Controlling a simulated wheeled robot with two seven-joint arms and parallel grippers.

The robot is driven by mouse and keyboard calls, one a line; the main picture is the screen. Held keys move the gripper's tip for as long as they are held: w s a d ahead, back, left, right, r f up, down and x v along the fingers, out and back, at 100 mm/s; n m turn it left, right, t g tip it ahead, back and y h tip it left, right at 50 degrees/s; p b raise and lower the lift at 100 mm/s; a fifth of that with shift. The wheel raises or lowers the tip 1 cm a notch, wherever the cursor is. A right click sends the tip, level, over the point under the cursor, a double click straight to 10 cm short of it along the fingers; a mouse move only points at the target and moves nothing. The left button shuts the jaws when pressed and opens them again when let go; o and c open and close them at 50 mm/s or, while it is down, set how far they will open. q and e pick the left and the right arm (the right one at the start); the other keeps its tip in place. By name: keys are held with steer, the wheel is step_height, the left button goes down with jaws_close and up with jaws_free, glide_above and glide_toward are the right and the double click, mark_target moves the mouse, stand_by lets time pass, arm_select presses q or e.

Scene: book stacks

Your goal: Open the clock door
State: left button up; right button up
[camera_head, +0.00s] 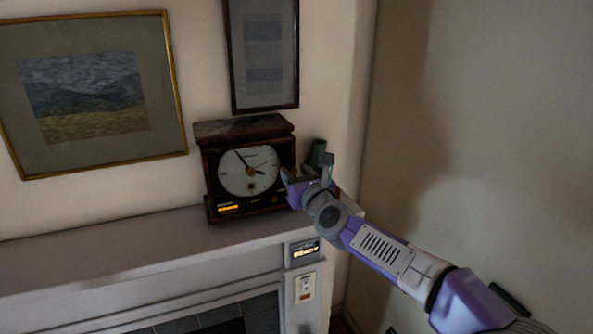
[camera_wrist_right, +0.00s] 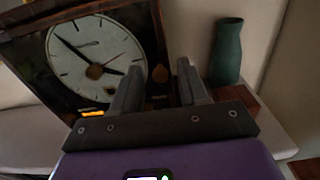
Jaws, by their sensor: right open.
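The clock (camera_head: 249,171) is a dark wooden box with a round cream dial, standing upright on the mantel. Its front shows no visible gap, so the door looks closed. In the right wrist view the dial (camera_wrist_right: 95,52) fills the upper left. My right gripper (camera_head: 300,178) is at the clock's right front edge. In the wrist view the two grey fingers of my right gripper (camera_wrist_right: 158,80) are spread apart with nothing between them, the left one overlapping the clock's front near its right side. Whether they touch the clock I cannot tell. My left gripper is out of view.
A dark green vase (camera_wrist_right: 227,50) stands right of the clock, close to my right gripper. The pale mantel (camera_head: 100,240) is clear to the left. Two framed pictures (camera_head: 90,85) hang behind. A panel reading READY (camera_head: 305,250) sits below the mantel.

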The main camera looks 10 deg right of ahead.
jaws_close()
stand_by(0.3)
steer(key=shift+s+a, duration=0.1)
